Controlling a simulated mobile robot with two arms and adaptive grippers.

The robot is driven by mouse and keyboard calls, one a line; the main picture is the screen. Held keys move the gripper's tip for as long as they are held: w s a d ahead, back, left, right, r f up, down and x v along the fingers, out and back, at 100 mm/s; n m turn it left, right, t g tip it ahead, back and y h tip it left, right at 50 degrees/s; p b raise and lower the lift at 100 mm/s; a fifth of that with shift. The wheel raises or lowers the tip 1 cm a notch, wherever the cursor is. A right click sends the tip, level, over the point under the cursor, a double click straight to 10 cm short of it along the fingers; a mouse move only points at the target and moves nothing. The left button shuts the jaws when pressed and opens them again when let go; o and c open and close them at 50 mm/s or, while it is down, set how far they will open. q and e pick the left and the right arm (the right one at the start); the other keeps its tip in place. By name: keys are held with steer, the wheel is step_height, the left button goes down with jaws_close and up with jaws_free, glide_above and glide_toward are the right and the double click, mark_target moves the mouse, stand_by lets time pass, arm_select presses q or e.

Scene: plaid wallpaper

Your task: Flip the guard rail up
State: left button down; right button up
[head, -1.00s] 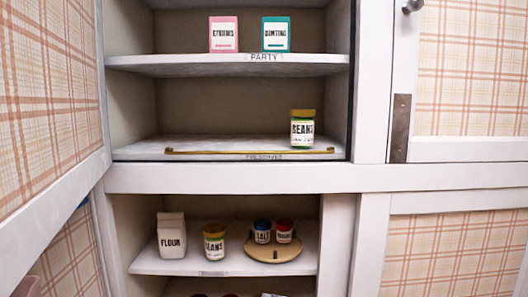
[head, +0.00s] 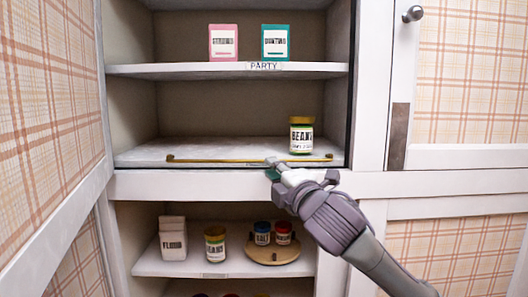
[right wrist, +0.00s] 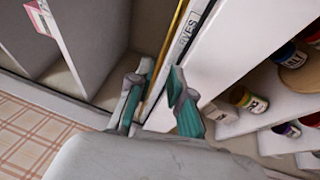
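The guard rail (head: 215,159) is a thin brass bar running low along the front edge of the middle shelf, with small bent ends. My right gripper (head: 273,168) is at the front of this shelf, right of the rail's middle. In the right wrist view the rail (right wrist: 172,45) passes as a golden strip into the gap between the teal-padded fingers of the right gripper (right wrist: 160,88). The fingers stand apart, and I cannot tell whether either touches the rail. My left gripper is not in view.
A yellow-lidded beans jar (head: 301,137) stands behind the rail's right end. Pink (head: 224,42) and teal (head: 275,42) boxes stand on the shelf above. Below are a flour carton (head: 172,240), another beans jar (head: 215,245) and a round board (head: 270,257) with two jars. An open door (head: 50,100) flanks the left.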

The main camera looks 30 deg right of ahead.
steer(key=p+x, duration=0.2)
steer(key=x, duration=0.3)
steer(key=shift+w, duration=0.25)
jaws_close()
